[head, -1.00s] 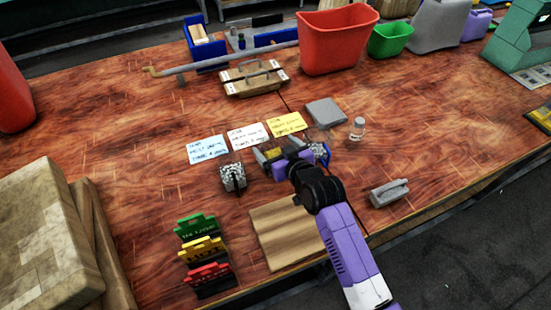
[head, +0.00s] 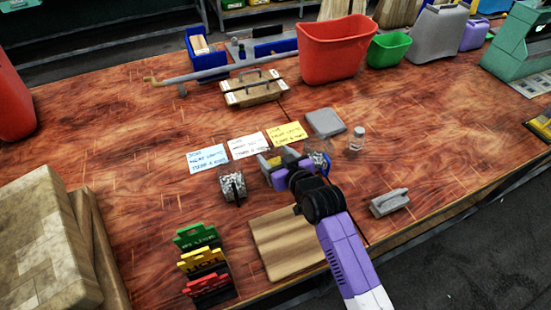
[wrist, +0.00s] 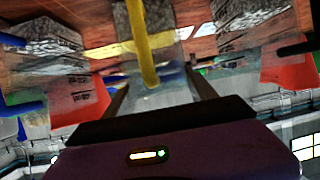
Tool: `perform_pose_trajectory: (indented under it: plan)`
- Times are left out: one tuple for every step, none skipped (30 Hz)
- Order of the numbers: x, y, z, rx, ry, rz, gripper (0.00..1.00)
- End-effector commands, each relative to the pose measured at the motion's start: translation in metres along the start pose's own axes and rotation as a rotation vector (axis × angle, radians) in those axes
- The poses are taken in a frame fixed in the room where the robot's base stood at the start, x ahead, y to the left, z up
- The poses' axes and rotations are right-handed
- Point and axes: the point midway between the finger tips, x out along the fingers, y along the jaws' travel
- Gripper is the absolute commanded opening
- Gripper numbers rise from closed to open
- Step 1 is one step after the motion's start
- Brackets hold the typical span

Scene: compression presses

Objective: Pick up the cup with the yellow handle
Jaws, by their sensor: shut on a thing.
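The cup with the yellow handle (wrist: 143,45) is at my gripper (wrist: 160,92). In the wrist view, the yellow handle runs between the two fingers, and the clear cup body shows faintly behind it. The fingers are shut on it. In the head view, my purple gripper (head: 288,167) covers most of this cup; only a little yellow (head: 275,161) shows at its left. I cannot tell whether the cup is clear of the table.
A clear cup with a dark handle (head: 232,186) and grey contents stands left of my gripper. Another clear cup (head: 318,161) stands close on its right. A wooden board (head: 285,240) lies in front; a small bottle (head: 356,138) stands further right.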

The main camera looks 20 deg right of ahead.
Motion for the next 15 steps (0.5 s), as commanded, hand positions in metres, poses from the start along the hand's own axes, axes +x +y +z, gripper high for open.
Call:
perform_pose_trajectory:
  plan:
    - [-0.001, 0.0, -0.003, 0.0, 0.003, 0.0, 0.0]
    - [-0.001, 0.0, -0.004, 0.0, 0.003, 0.0, 0.0]
    - [-0.002, 0.0, -0.006, 0.0, 0.003, 0.0, 0.0]
    - [-0.002, 0.0, -0.007, 0.0, 0.003, 0.0, 0.0]
    - [-0.003, 0.0, -0.009, 0.0, 0.003, 0.0, 0.0]
    - [-0.004, 0.0, -0.011, 0.0, 0.003, 0.0, 0.0]
    - [-0.005, 0.0, -0.014, 0.001, 0.004, 0.0, 0.0]
    - [-0.006, 0.0, -0.016, 0.001, 0.004, 0.0, 0.0]
    - [-0.007, 0.0, -0.019, 0.001, 0.003, 0.0, 0.0]
    - [-0.009, 0.0, -0.022, 0.0, 0.004, 0.0, 0.0]
    - [-0.01, 0.0, -0.025, 0.0, 0.005, 0.0, 0.0]
    - [-0.011, 0.0, -0.029, -0.001, 0.004, 0.0, 0.0]
    - [-0.013, 0.0, -0.032, -0.001, 0.004, 0.0, 0.0]
    - [-0.014, 0.0, -0.036, -0.001, 0.005, 0.0, 0.0]
    - [-0.016, 0.0, -0.04, -0.001, 0.004, 0.0, 0.0]
